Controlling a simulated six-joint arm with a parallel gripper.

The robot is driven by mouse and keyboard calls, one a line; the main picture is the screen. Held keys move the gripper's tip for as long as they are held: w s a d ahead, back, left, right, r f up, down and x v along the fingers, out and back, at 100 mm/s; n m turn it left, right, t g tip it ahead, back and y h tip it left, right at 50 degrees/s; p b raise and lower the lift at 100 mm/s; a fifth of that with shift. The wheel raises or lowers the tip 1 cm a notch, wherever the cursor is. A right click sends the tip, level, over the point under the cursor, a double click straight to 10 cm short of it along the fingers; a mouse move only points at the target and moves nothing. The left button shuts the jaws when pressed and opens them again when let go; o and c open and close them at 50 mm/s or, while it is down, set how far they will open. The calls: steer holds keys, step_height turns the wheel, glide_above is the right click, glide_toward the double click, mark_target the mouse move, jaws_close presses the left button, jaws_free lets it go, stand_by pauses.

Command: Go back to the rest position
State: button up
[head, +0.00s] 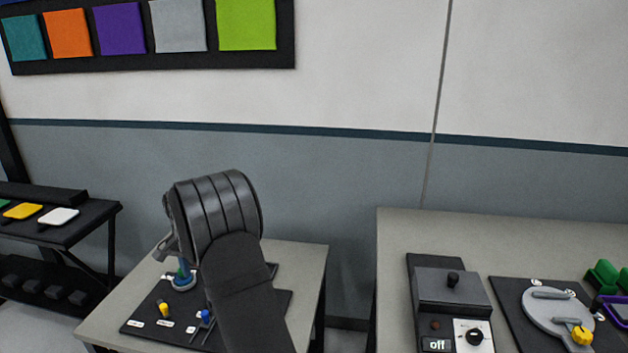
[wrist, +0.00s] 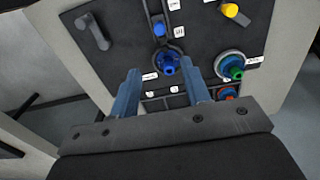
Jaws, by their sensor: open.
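My gripper (wrist: 163,85) is open and empty in the wrist view, its two blue-grey fingers spread above the black mat (wrist: 110,60) on the small table. In the wrist view a blue knob-like piece (wrist: 167,66) sits on the mat just beyond the fingertips. In the head view my dark arm stands over the small table (head: 305,262) and hides much of the mat; the fingers are hard to make out there.
On the mat are a blue-green round piece (wrist: 232,66), a yellow piece (wrist: 231,10) and a grey handle (wrist: 93,30). A larger bench (head: 400,235) at right holds a box marked "off" (head: 452,290) and a grey round plate (head: 545,308). A dark rack (head: 90,220) stands at left.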

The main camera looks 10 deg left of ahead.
step_height(320, 180, down, 15)
steer(key=shift+s, duration=0.3)
stand_by(0.4)
